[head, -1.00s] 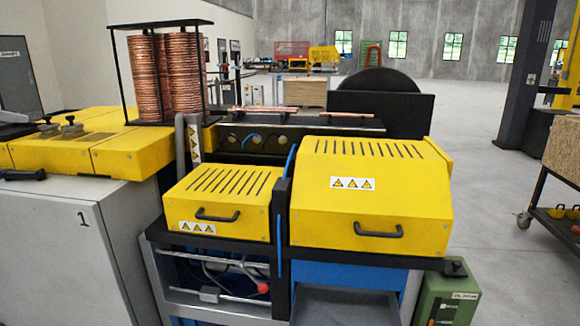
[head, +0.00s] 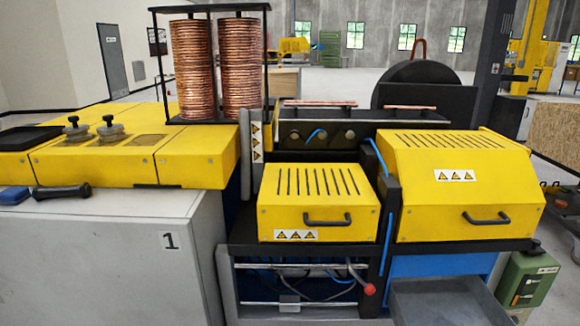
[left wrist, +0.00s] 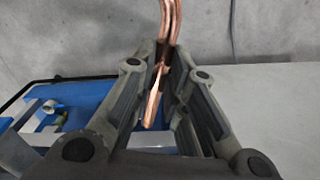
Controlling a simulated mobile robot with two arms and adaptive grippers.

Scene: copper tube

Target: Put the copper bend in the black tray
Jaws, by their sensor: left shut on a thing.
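In the left wrist view my left gripper (left wrist: 163,58) is shut on the copper bend (left wrist: 171,20). The bend is a shiny copper tube; two legs run side by side beyond the fingertips, and one end reaches back between the fingers. The far part of the bend is cut off by the top of the picture. A black tray (head: 28,137) lies on the yellow machine top at the far left of the head view, partly cut off by the edge. Neither gripper shows in the head view.
Copper coils (head: 193,70) stand in a black frame behind the yellow top. Black-capped knobs (head: 109,128) and a black-handled tool (head: 62,191) are near the tray. Yellow covers (head: 318,200) and a dark grey bin (head: 450,300) are on the right.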

